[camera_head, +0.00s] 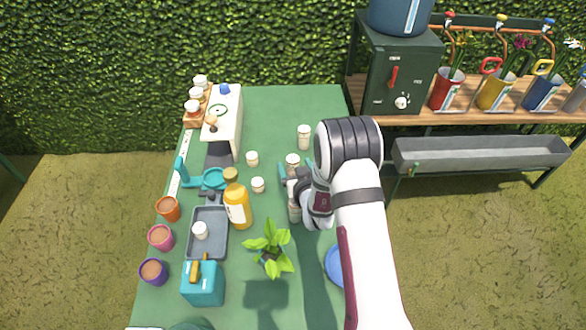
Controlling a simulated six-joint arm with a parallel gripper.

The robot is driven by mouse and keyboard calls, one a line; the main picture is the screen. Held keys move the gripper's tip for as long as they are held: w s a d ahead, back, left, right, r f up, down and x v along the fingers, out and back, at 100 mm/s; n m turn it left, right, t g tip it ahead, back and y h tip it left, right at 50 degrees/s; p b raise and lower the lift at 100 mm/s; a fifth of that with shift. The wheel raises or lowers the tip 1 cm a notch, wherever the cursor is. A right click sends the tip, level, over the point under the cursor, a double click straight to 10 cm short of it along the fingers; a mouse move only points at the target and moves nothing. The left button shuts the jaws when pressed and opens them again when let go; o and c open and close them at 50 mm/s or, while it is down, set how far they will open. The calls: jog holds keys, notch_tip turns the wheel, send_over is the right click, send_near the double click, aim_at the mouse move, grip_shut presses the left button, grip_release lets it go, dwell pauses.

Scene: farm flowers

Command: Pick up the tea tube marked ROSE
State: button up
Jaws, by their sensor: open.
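Several small tubes with pale lids stand on the green table (270,105). One tube (292,160) is at my gripper (296,170), whose teal fingers appear open on either side of it. Whether they touch it I cannot tell. Another tube (304,132) stands farther back. Two more, an upper tube (252,158) and a lower tube (258,185), stand to the left. A glass-like tube (294,213) is partly hidden beside my wrist. The labels are too small to read, so I cannot tell which is marked ROSE.
An orange bottle (238,208) and a potted plant (270,246) stand close to my gripper's left and front. A grey tray (207,248) holds a small jar (200,230). A blue dish (334,266) is partly behind my arm. The table's back is clear.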

grip_shut()
dwell(0.4)
